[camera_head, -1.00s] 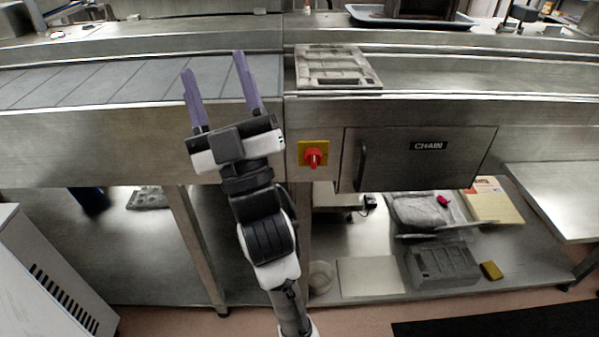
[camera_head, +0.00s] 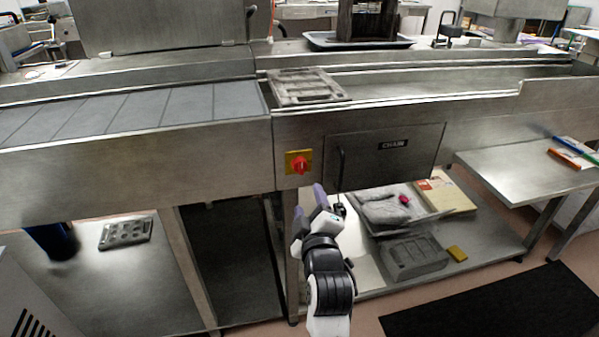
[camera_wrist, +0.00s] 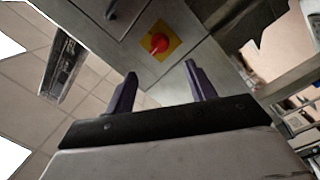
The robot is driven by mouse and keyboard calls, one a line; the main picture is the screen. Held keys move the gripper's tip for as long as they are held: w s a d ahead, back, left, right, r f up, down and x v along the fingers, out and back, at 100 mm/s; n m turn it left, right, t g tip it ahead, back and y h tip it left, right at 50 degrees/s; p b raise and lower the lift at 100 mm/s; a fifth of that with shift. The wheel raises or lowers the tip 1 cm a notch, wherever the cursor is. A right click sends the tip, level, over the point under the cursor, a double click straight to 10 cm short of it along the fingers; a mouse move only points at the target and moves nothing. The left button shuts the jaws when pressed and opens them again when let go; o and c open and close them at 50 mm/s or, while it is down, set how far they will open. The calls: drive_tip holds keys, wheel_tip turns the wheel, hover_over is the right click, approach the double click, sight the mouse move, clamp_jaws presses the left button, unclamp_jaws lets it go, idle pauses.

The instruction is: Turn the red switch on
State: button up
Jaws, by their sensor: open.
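The red switch (camera_head: 299,165) is a rotary knob on a square yellow plate (camera_head: 289,158), set on the steel front of the line left of the CHAIN panel. In the wrist view the red knob (camera_wrist: 159,43) and its yellow plate (camera_wrist: 172,50) are ahead of my fingers, a little above the gap between them. My gripper (camera_head: 325,196) is below and slightly right of the switch in the head view, partly seen from behind. In the wrist view its two purple fingers (camera_wrist: 159,82) are apart with nothing between them. The gripper is not touching the switch.
The CHAIN panel (camera_head: 420,150) with its dark vertical handle (camera_head: 341,168) is right of the switch, close to my gripper. A lower shelf (camera_head: 478,262) holds trays and a grey mould (camera_head: 414,256). A steel side table (camera_head: 507,172) stands at right. A dark mat (camera_head: 485,312) lies on the floor.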

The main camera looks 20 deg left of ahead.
sight(301, 171)
drive_tip(key=p+x, duration=0.2)
drive_tip(key=x, duration=1)
drive_tip(key=shift+w+a+r, duration=0.1)
drive_tip(key=c, duration=0.8)
drive_tip(key=shift+p, duration=0.3)
